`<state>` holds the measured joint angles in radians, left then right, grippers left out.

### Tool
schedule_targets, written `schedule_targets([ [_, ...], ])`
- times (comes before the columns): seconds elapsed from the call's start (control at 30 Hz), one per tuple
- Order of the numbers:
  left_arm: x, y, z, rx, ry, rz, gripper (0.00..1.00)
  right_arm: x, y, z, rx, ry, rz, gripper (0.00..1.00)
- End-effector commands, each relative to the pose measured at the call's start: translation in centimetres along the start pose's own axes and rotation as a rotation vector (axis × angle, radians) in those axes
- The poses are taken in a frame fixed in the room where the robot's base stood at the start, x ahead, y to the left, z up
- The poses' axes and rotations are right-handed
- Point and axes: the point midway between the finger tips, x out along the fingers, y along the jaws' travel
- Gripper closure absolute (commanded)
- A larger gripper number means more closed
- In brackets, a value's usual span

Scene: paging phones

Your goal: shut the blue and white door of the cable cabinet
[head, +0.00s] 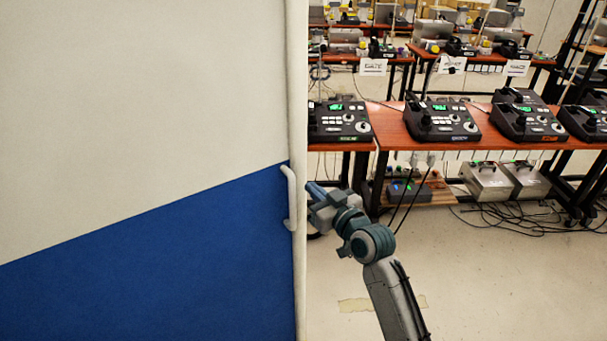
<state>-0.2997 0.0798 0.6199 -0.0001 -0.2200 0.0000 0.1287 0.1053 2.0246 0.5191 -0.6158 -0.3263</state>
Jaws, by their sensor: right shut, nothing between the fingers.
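The blue and white door (150,120) of the cable cabinet fills the left half of the head view. Its upper part is white and its lower part is blue, split by a slanting line. A pale curved handle (291,197) sits near its right edge. My right gripper (312,190) is shut and empty. It is just right of the door's edge, close to the handle; I cannot tell whether it touches the door. The inside of the cabinet is not visible. My left gripper is not in view.
Wooden-topped tables (470,133) with several black control units (440,120) stand at the back right. Metal boxes (488,181) and loose cables (520,215) lie below them. The floor (500,290) at the front right is clear apart from a worn patch (380,303).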

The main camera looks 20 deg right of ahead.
Motion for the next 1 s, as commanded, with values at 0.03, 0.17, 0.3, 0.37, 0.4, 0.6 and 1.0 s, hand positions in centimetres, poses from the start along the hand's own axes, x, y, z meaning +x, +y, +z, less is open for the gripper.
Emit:
schedule_targets([
  [0.03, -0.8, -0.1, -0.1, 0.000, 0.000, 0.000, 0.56, 1.1, 0.0, -0.4, 0.004, 0.000, 0.000, 1.00],
  [0.17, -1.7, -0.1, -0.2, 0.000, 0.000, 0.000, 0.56, 3.1, 0.0, -0.4, 0.003, -0.001, 0.000, 1.00],
  [0.3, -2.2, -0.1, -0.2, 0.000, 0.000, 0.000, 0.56, 4.4, 0.0, -0.2, 0.001, -0.001, 0.001, 1.00],
  [0.37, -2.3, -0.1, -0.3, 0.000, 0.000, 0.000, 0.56, 4.7, 0.0, -0.1, 0.000, -0.001, 0.001, 1.00],
  [0.4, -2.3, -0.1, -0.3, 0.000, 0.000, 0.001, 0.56, 4.8, 0.0, 0.0, 0.000, -0.001, 0.001, 1.00],
  [0.6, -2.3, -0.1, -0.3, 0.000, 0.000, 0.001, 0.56, 5.0, 0.0, 0.1, -0.001, -0.001, 0.001, 1.00],
  [1.0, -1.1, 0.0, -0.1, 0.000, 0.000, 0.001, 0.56, 5.6, 0.7, 0.3, -0.004, 0.001, -0.011, 1.00],
])
